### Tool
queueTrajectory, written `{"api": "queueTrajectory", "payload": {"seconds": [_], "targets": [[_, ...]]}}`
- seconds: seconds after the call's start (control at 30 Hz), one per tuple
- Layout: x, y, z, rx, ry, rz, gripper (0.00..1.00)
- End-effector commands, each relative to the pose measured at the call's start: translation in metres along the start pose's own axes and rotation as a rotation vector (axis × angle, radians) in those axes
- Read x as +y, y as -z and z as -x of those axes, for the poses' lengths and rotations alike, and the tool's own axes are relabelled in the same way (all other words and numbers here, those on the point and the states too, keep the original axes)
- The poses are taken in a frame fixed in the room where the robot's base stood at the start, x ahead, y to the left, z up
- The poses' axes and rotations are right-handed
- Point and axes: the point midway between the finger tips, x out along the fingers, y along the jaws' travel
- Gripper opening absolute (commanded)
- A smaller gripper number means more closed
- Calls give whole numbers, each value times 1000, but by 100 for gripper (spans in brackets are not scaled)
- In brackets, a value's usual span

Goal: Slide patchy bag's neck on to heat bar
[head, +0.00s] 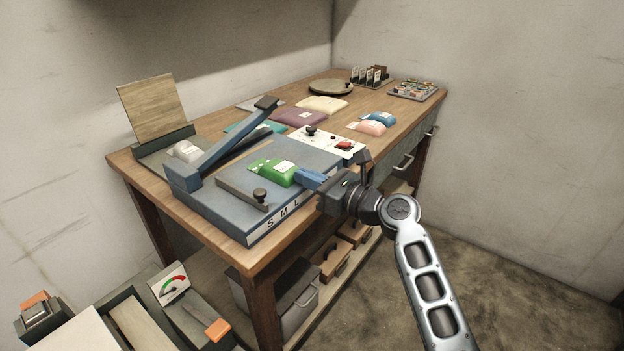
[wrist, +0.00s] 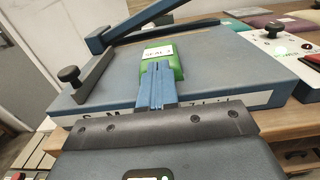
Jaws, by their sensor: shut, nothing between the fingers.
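A green bag (head: 281,174) with a white label lies flat on the blue sealer (head: 215,207); it looks mottled, and its narrow lighter neck (head: 258,165) points left toward the raised lever arm (head: 225,145). In the wrist view the bag (wrist: 175,68) lies straight beyond my fingers, its label readable only in part. The heat bar is hard to make out; a thin strip runs along the bed's far side below the lever in the wrist view. My gripper (head: 302,174) is shut and empty, its blue fingertips (wrist: 157,68) at the bag's near end, apparently touching.
A dark sliding fence (head: 236,192) with a knob crosses the bed beside the bag, above S, M, L marks. A white control panel (head: 325,140) stands right of the bed. Purple (head: 300,117), cream (head: 322,104), pink (head: 370,127) and other bags lie farther back.

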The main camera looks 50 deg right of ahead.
Motion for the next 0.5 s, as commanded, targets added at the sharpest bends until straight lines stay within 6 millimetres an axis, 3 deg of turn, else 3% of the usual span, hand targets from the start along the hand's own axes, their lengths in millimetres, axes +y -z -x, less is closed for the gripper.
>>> {"api": "queueTrajectory", "payload": {"seconds": [0.17, 0.4, 0.5], "targets": [[0, -1, -2, 0, -1, 0, 0], [0, -2, -34, 0, -3, -1, 0], [0, -1, -40, 0, -1, 0, 0]]}}
